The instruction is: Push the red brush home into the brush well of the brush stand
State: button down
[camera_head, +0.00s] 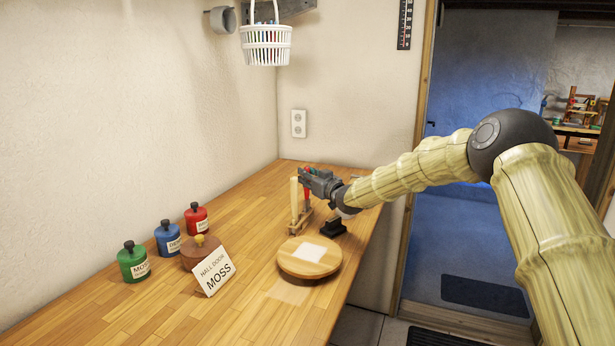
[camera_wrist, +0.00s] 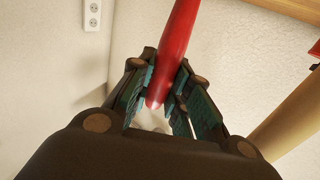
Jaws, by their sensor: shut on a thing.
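The red brush (camera_head: 306,195) is upright at the wooden brush stand (camera_head: 293,197) near the far end of the bench. My gripper (camera_head: 307,177) comes in from the right and is shut on the brush's upper part. In the wrist view the red handle (camera_wrist: 177,50) runs between the gripper's two padded fingers (camera_wrist: 165,92). The stand's pale post shows at the right of that view (camera_wrist: 287,122), apart from the brush. The brush's lower end and the well are too small or hidden to tell how deep the brush sits.
A small black block (camera_head: 333,228) and a round wooden board (camera_head: 296,267) with a white sheet are near the stand. Green (camera_head: 132,263), blue (camera_head: 168,240) and red (camera_head: 196,219) jars and a "HALL DOOR MOSS" card (camera_head: 215,271) stand left. A white basket (camera_head: 266,48) hangs above.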

jog(key=shift+f+b, duration=0.35)
jog(key=shift+f, duration=0.35)
jog(key=c, duration=1.3)
grip_release()
jog(key=shift+o, duration=0.2)
jog(key=v, duration=1.2)
